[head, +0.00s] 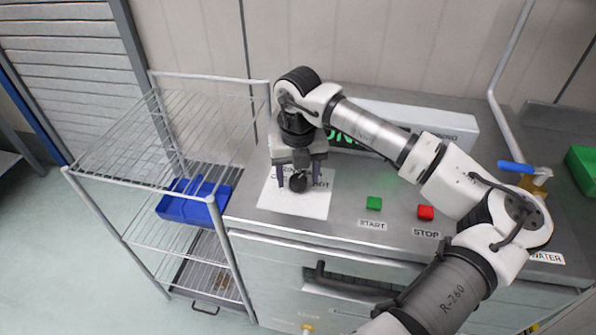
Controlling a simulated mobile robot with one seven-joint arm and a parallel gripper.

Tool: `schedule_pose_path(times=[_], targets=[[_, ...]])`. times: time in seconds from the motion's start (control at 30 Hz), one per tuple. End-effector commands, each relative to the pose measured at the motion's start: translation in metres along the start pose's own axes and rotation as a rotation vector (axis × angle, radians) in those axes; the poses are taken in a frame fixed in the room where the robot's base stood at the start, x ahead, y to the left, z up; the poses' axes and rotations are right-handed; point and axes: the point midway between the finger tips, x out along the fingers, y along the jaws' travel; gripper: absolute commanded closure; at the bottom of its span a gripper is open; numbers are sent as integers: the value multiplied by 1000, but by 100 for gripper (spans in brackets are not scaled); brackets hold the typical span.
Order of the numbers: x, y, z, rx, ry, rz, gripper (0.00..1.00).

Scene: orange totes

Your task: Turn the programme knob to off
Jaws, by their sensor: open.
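The programme knob (299,182) is a dark round knob on a white label plate (311,207) at the left of the steel worktop. The printing on the plate is partly hidden by my gripper, and I cannot read which setting the knob points to. My gripper (298,172) points down over the knob, with one finger on its left and one on its right. The fingers are apart. I cannot tell whether either one touches the knob.
A green START button (374,203) and a red STOP button (425,212) lie right of the plate. A white sign box (455,128) stands behind my arm. A blue-handled water tap (517,167) is at the right. A wire rack (150,160) with a blue bin (180,207) stands left.

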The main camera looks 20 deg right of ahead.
Motion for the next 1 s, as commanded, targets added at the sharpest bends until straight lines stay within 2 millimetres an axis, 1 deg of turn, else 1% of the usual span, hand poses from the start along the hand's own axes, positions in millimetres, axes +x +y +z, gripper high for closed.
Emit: schedule_pose_path(times=[0.17,0.2,0.53,0.77,1.0], targets=[[0,0,0,0,0,0,41],[0,0,0,0,0,0,43],[0,0,0,0,0,0,86],[2,0,0,-19,0,0,86],[5,0,0,-126,-1,-1,86]])
